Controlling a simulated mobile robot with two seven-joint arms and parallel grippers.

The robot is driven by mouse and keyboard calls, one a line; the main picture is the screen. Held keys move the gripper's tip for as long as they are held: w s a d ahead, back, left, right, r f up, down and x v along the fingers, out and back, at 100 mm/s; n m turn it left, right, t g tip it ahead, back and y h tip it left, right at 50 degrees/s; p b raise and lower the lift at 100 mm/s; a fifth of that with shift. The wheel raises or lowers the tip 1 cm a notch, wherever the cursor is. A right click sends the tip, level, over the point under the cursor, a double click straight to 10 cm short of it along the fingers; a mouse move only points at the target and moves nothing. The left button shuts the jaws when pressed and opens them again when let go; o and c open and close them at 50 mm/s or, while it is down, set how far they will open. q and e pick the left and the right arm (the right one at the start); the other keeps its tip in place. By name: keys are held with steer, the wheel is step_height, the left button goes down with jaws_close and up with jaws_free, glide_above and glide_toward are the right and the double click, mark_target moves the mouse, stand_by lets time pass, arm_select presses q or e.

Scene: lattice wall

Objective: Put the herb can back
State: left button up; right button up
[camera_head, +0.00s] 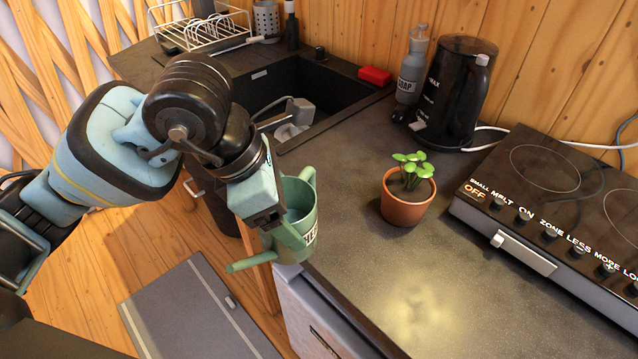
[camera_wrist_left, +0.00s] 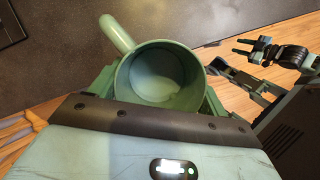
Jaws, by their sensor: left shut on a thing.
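The herb can is a green watering can (camera_head: 302,222) with a spout toward the lower left and a loop handle at the back. My left gripper (camera_head: 283,222) is shut on its body and holds it upright at the counter's left edge, above the floor side. In the left wrist view, the open-topped can (camera_wrist_left: 160,82) sits between the fingers of my left gripper (camera_wrist_left: 158,95), and its inside looks empty. My right gripper (camera_wrist_left: 241,46) shows small at the upper right there, its fingers apart and empty. The potted herb (camera_head: 408,190) stands upright on the counter, right of the can.
The dark counter (camera_head: 420,290) is bare in front of the pot. A hob (camera_head: 560,205) is at right. A kettle (camera_head: 455,90), soap bottle (camera_head: 412,65) and red sponge (camera_head: 374,75) stand behind. The sink (camera_head: 290,85) and dish rack (camera_head: 205,30) are at the back left.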

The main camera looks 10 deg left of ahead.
arm_select(q)
steer(key=shift+w+r, duration=0.1)
steer(key=shift+w, duration=0.2)
steer(key=w+f, duration=0.1)
steer(key=w, duration=1.4)
steer(key=shift+d+f+p, duration=0.2)
steer(key=shift+p, duration=0.2)
steer(key=shift+w+f, duration=0.15)
steer(key=shift+f, duration=0.75)
steer(key=shift+w+f, duration=0.1)
steer(key=shift+f, duration=0.8)
steer(key=shift+f, duration=0.2)
steer(key=o, duration=1)
